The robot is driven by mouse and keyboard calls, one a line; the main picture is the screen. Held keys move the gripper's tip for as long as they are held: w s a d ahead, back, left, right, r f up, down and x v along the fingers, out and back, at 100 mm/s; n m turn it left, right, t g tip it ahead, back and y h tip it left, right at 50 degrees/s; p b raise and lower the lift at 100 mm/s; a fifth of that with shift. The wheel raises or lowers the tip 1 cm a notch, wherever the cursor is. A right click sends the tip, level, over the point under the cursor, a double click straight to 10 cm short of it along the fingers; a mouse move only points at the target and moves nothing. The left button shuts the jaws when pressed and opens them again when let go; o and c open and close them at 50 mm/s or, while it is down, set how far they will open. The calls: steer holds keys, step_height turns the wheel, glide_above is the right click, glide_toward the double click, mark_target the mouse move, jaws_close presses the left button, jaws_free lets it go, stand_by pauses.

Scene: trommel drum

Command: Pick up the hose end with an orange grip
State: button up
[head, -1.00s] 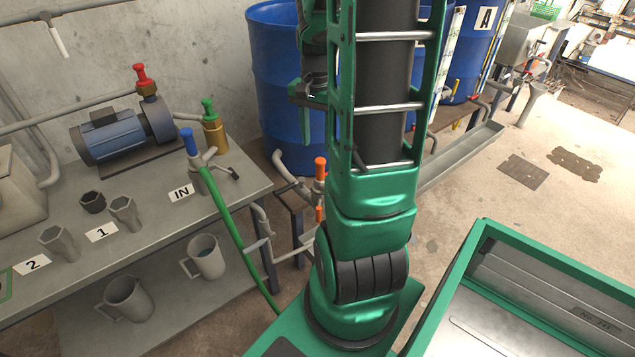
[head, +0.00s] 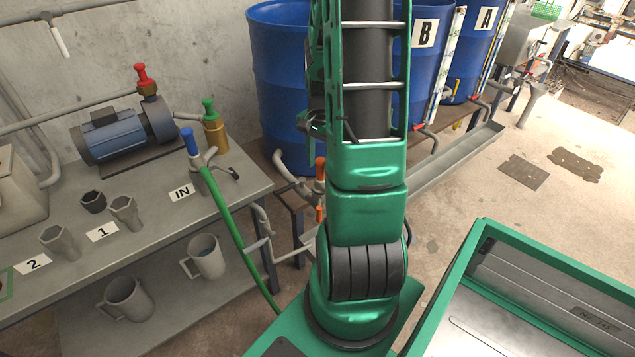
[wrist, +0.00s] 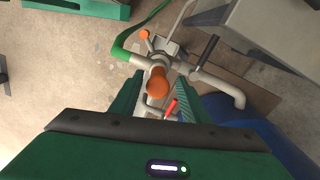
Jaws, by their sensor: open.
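The orange grip (head: 320,168) stands upright at the top of a grey pipe fitting on a low stand, just left of my arm in the head view. In the wrist view the orange grip (wrist: 157,83) is seen from above, with a green hose (wrist: 122,47) running to the fitting below it. My gripper (wrist: 160,80) is open, its green fingers on either side of the grip in the picture. I cannot tell how far above the grip they are. The gripper is not visible in the head view.
A second, smaller orange handle (wrist: 145,34) and a black lever (wrist: 205,51) are close by. A red handle (wrist: 171,106) shows between the fingers. Blue barrels (head: 283,75) stand behind, and the bench (head: 150,225) with pump and blue-gripped hose is left.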

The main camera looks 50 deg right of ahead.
steer(key=shift+s+f, duration=0.1)
steer(key=shift+f, duration=1.25)
steer(key=shift+c, duration=0.3)
jaws_close()
steer(key=shift+r, duration=0.1)
